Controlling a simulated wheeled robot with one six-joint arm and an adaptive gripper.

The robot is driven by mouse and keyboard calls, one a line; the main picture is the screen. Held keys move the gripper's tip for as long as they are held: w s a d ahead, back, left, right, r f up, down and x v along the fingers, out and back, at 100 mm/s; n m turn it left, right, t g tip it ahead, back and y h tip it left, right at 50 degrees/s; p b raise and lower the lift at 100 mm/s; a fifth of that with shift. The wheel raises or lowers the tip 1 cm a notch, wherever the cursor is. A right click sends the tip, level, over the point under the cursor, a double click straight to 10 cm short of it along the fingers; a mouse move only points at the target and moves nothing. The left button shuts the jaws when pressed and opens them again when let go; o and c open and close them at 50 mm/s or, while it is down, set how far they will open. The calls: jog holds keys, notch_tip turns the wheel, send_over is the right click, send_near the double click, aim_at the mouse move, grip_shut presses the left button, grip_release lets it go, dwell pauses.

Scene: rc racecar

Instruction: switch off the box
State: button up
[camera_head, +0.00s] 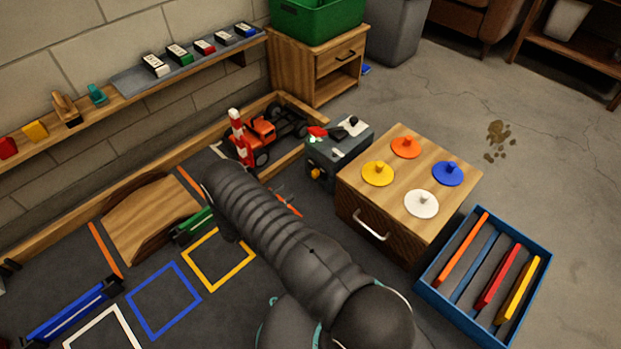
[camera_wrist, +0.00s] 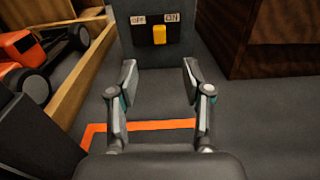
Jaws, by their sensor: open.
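The box (camera_head: 322,179) is dark grey and stands on the dark mat, left of the wooden drawer cabinet. Its front face carries a yellow switch (camera_head: 316,173). In the wrist view the box (camera_wrist: 125,48) stands straight ahead. In the head view my arm hides my gripper.
A wooden cabinet (camera_head: 372,238) with coloured knobbed discs stands right of the box. An orange truck (camera_head: 262,133) is on the left, behind a wooden rail (camera_wrist: 82,66). An orange floor line (camera_wrist: 150,124) lies under my fingers. A blue tray (camera_head: 443,318) holds several coloured bars.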

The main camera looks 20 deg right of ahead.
aim_at(313, 175)
jog(key=shift+s+d+f+n+t, duration=0.1)
jog(key=shift+f+n+t, duration=0.2)
jog(key=shift+f, duration=0.4)
jog(key=x, duration=1.3)
jog(key=shift+d, duration=0.25)
grip_shut()
